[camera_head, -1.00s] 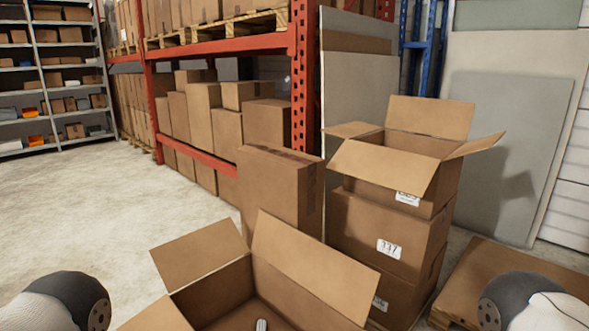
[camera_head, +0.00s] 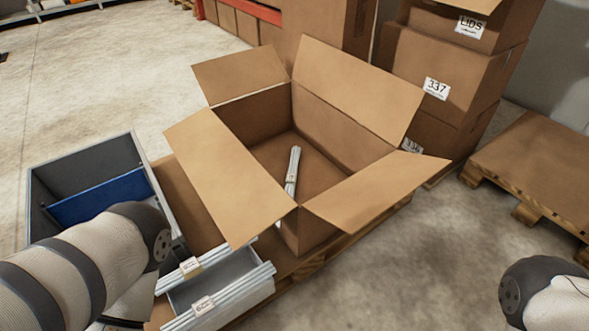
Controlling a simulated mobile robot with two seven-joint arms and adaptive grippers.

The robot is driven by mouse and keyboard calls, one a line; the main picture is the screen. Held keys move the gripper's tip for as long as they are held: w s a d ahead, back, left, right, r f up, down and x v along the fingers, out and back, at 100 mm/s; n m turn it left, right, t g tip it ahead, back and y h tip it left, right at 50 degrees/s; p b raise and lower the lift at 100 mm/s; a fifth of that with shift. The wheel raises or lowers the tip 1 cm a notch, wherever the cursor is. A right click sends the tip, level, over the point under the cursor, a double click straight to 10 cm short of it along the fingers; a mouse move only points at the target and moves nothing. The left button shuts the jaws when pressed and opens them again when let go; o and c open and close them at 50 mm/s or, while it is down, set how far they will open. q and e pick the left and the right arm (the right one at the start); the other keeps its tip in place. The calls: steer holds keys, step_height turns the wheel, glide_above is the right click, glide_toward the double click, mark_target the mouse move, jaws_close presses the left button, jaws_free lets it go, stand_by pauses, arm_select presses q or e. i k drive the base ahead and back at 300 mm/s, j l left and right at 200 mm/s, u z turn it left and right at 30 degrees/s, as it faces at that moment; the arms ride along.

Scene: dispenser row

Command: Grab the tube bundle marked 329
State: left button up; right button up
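A bundle of light grey tubes (camera_head: 293,170) lies inside the open cardboard box; I see no readable number on it. Two more bundles of grey tubes lie at the bottom, across the edges of a grey drawer-like tray. The upper bundle (camera_head: 222,252) has a small tag, and the lower bundle (camera_head: 232,295) has a white tag whose marking is too small to read surely. My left arm comes in from the left and covers part of the bins beside these bundles. My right arm shows only at the lower right corner. Neither gripper is in view.
The open box (camera_head: 345,128) stands on a pallet with flaps spread. A grey bin (camera_head: 85,160) with a blue divider (camera_head: 103,197) stands left. Stacked boxes marked 337 (camera_head: 437,88) and LIDS (camera_head: 470,26) stand behind. An empty pallet (camera_head: 540,170) is right; floor between is clear.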

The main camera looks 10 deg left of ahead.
mark_target(204, 308)
steer(key=u, duration=1)
steer(key=j+z, duration=0.2)
steer(key=j, duration=0.35)
steer(key=j+z, duration=0.25)
steer(key=j, duration=0.3)
steer(key=k+j+z, duration=0.2)
steer(key=j, duration=0.3)
steer(key=i+l, duration=0.3)
steer(key=l, duration=0.15)
